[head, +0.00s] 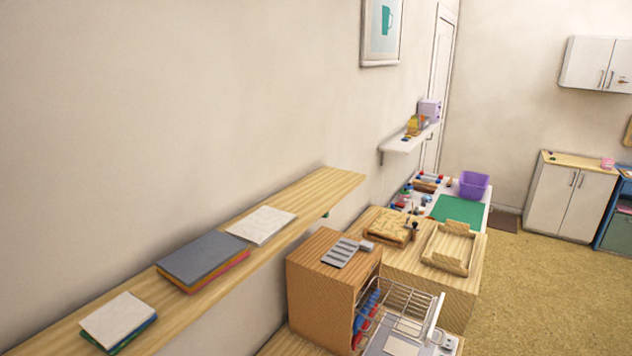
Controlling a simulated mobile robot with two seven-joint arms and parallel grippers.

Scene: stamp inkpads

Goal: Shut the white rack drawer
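The white rack drawer (408,299) is a wire basket sticking out to the right from a brown wooden cabinet (318,300) at the bottom middle of the head view. It stands open, with a white upright front piece (434,318) at its outer end. Blue and red items show inside the cabinet opening, behind the wires. Neither of my grippers can be made out in this view.
A grey slotted tray (341,253) lies on the cabinet top. Behind stands a light wooden table (410,265) with a wooden tray (450,248). A long wall shelf (310,190) holds books and paper at left. Open floor (545,290) lies to the right.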

